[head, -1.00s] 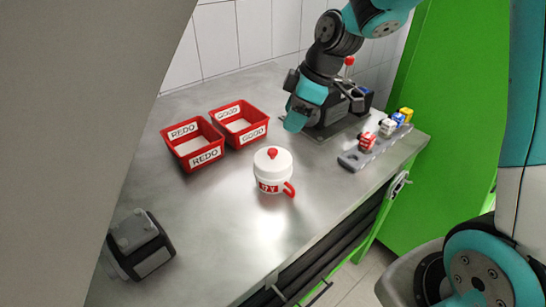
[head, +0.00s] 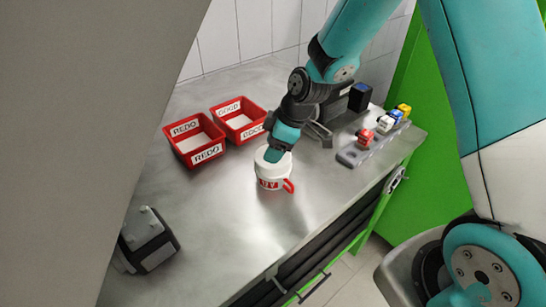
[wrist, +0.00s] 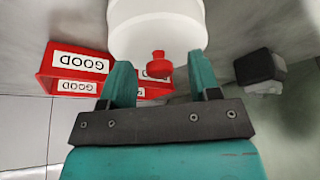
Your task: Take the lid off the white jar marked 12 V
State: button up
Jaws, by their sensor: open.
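The white jar (head: 272,182) stands upright on the metal bench with a red handle at its right. Its red label ends in V; the figure before it is unclear. A white lid (head: 262,158) is on top, partly hidden by my gripper. Its red knob (wrist: 159,65) shows in the wrist view. My gripper (head: 273,156) is open and over the lid from above; in the wrist view its fingers (wrist: 160,74) stand on either side of the knob. I cannot tell whether they touch it.
Red REDO (head: 195,140) and GOOD (head: 238,118) trays stand behind the jar to the left. A dark block (head: 148,240) is at the front left. The bench between is clear.

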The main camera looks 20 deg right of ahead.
jog(key=c, duration=0.9)
jog(key=shift+r, duration=0.1)
